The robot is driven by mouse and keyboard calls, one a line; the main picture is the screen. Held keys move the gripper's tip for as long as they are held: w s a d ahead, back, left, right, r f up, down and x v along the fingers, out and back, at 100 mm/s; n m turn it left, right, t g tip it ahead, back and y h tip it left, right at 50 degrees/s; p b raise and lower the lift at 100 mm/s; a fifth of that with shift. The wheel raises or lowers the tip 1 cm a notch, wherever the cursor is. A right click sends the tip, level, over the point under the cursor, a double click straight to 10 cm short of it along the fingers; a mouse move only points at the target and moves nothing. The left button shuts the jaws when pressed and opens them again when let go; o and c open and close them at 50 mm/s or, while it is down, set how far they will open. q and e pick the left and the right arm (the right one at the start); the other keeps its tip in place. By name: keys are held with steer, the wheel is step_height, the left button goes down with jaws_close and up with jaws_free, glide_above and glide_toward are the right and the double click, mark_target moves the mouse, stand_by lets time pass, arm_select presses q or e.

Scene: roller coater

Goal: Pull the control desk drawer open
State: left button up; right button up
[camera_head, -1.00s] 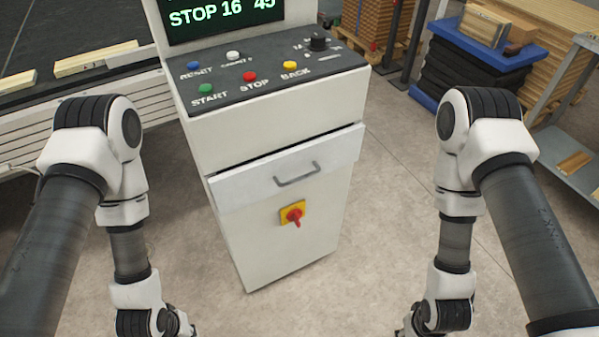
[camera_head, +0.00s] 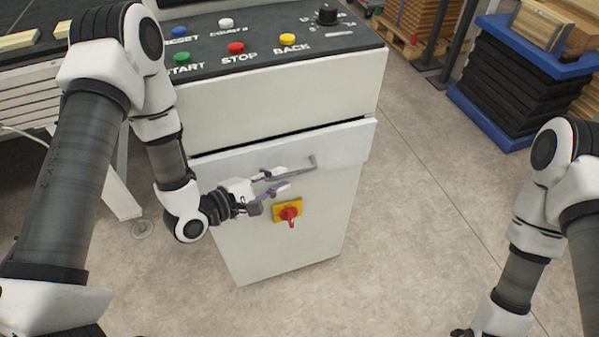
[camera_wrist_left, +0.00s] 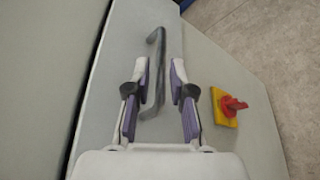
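The light grey drawer front (camera_head: 345,147) spans the control desk below its sloped button panel, with a dark gap along its top edge. Its grey bar handle (camera_head: 312,163) is partly hidden by my left gripper (camera_head: 283,181) in the head view. That gripper is open at the drawer front. My right gripper is outside the head view; only my right arm shows.
A red knob on a yellow plate (camera_head: 288,212) sits on the desk just below the gripper, and right of it in the left wrist view (camera_wrist_left: 228,106). The floor before the desk is clear.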

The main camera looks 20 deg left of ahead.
mark_target(292, 174)
arm_select(q)
steer(key=x, duration=0.5)
steer(key=shift+w+d+f, duration=0.1)
steer(key=shift+d, duration=0.05)
steer(key=shift+w, duration=0.2)
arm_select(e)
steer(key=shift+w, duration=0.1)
arm_select(q)
steer(key=shift+d, duration=0.1)
jaws_close()
steer(key=shift+s+f, duration=0.1)
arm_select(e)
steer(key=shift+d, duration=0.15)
